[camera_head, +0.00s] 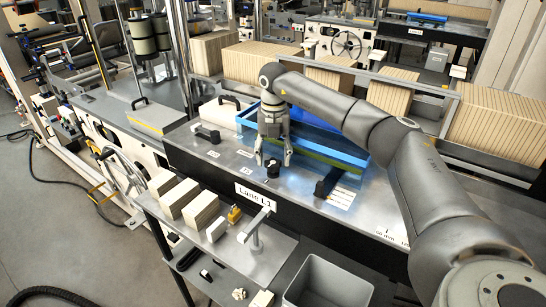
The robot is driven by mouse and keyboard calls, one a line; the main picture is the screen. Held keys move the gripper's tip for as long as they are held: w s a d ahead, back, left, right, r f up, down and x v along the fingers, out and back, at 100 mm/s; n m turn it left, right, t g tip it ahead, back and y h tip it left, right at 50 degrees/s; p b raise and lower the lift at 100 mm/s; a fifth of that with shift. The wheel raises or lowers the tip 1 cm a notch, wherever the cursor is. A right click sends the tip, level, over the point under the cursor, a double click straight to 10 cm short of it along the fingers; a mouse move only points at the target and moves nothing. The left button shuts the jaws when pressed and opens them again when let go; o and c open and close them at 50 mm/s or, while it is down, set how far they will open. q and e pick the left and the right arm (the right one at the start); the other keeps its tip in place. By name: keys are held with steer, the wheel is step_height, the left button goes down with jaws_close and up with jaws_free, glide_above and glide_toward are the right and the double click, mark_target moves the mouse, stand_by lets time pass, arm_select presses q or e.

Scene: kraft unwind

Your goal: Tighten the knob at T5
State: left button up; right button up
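A small black knob (273,169) stands on the grey metal bench top (222,167), in front of a blue tray (348,156). My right gripper (273,158) points down just above the knob. Its two fingers are spread, one to each side of the knob's top. I cannot tell whether they touch it. Small white labels (245,154) lie on the bench near the knob, but their text is too small to read, so I cannot confirm T5. Another black knob or handle (207,134) sits further left. My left gripper is not in view.
A black bar-shaped part (327,184) lies right of the knob. A "Lane L1" sign (255,195) is on the bench's front edge. Below, a side shelf (262,262) holds pale blocks (202,211) and a T-shaped post. A grey bin (328,287) stands in front.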

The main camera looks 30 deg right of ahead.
mark_target(273, 161)
steer(key=shift+o, duration=0.4)
steer(key=shift+a+f, duration=0.1)
steer(key=shift+f, duration=0.15)
step_height(273, 161, up, 12)
steer(key=shift+s+f, duration=0.1)
steer(key=shift+s, duration=0.05)
stand_by(0.5)
